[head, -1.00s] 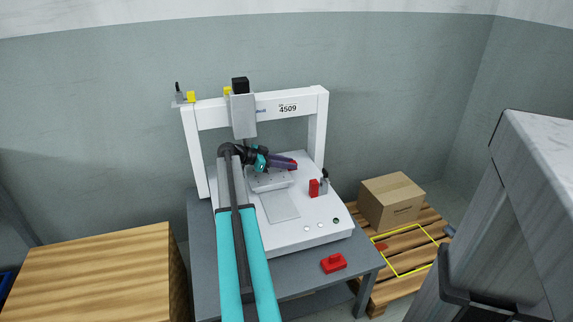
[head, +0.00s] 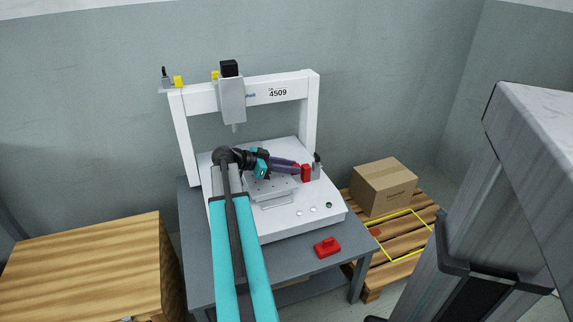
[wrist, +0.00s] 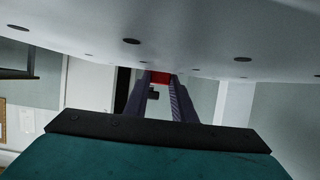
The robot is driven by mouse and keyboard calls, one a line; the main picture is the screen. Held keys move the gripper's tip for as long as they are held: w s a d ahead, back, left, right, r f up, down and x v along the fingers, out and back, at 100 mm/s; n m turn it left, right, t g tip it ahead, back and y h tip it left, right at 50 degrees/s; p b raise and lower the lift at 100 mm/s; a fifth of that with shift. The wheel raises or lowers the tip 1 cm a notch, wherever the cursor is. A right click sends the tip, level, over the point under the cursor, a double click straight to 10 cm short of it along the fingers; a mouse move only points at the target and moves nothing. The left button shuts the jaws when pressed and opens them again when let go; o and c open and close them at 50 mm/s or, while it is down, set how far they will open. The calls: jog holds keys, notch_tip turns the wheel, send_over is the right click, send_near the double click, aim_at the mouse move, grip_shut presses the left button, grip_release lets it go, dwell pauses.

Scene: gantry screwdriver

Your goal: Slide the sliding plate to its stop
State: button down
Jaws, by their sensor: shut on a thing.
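The sliding plate (head: 268,188) is a light grey plate with small holes on the white machine bed. It lies partly over a grey recessed panel (head: 277,203), whose front part shows. In the wrist view the holed underside or face of a pale plate (wrist: 205,40) fills the top. My gripper (head: 293,169) reaches across the plate from the left. Its purple fingers are shut on a small red grip (wrist: 160,77), mostly hidden between them. The fingertips are close beside an upright red block (head: 306,173) on the right; I cannot tell whether they touch.
A white gantry with a screwdriver head (head: 231,100) stands over the bed. A grey post with a black top (head: 317,162) stands by the red block. A red piece (head: 327,246) lies on the grey table. A carton (head: 384,186) on a pallet is right; a wooden box (head: 85,260) is left.

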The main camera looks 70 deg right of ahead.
jog(key=shift+s+a+f, duration=0.1)
jog(key=shift+s+a, duration=0.45)
jog(key=shift+a, duration=0.2)
jog(key=c, duration=1.5)
grip_release()
jog(key=shift+w, duration=0.1)
jog(key=shift+w+a+r, duration=0.25)
jog(key=shift+w+r, duration=0.1)
jog(key=shift+w, duration=0.05)
notch_tip(320, 180, up, 5)
jog(key=p, duration=0.2)
send_over(257, 182)
jog(key=shift+f, duration=0.15)
